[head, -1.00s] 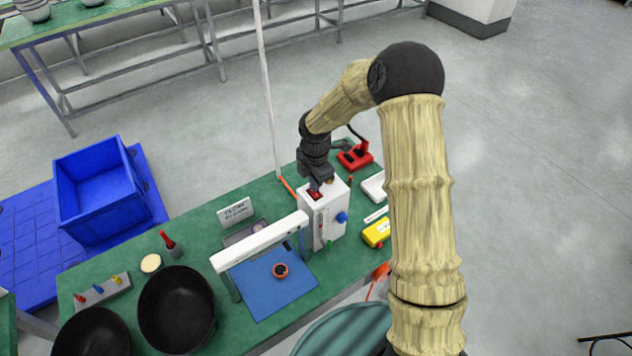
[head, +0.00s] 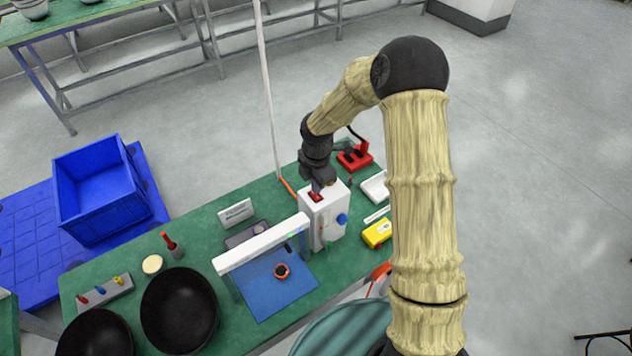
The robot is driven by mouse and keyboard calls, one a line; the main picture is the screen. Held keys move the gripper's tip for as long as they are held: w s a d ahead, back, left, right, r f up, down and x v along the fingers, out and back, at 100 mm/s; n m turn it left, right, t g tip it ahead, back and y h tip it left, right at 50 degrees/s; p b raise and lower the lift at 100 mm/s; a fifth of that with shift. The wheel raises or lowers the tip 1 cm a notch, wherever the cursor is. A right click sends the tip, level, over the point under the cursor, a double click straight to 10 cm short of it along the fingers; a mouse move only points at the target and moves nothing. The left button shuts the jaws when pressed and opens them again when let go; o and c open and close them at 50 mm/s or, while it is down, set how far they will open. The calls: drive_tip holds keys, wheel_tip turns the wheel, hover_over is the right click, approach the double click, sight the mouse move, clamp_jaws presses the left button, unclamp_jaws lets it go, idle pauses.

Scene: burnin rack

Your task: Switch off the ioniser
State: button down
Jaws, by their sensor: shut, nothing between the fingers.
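The ioniser is most likely the white box (head: 323,226) with a blue knob (head: 342,219) on its side, joined to a long white bar (head: 262,243) held above a blue mat. A red rocker switch (head: 315,197) shows on top of the box. My gripper (head: 317,187) is shut and empty, pointing down at the top of the box right by the switch. I cannot tell whether its tips touch the switch, or which way the switch is set.
Around the box on the green bench (head: 205,232) are a yellow device (head: 378,233), a white tray (head: 375,187), a red stand (head: 355,157) and a small sign (head: 236,212). A pale pole (head: 268,90) rises behind. Black bowls (head: 180,309) stand at front left.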

drive_tip(key=r, duration=0.1)
drive_tip(key=r+p, duration=0.1)
drive_tip(key=shift+w+r, duration=0.3)
drive_tip(key=shift+r, duration=0.1)
drive_tip(key=shift+w+d+r, duration=0.1)
drive_tip(key=shift+w+r, duration=0.1)
drive_tip(key=shift+r, duration=0.1)
wheel_tip(320, 180, up, 9)
drive_tip(key=b, duration=0.3)
drive_tip(key=shift+s+r, duration=0.2)
drive_tip(key=shift+s, duration=0.1)
drive_tip(key=shift+f+t+b, duration=0.25)
drive_tip(key=shift+t+b, duration=0.05)
drive_tip(key=shift+b, duration=0.6)
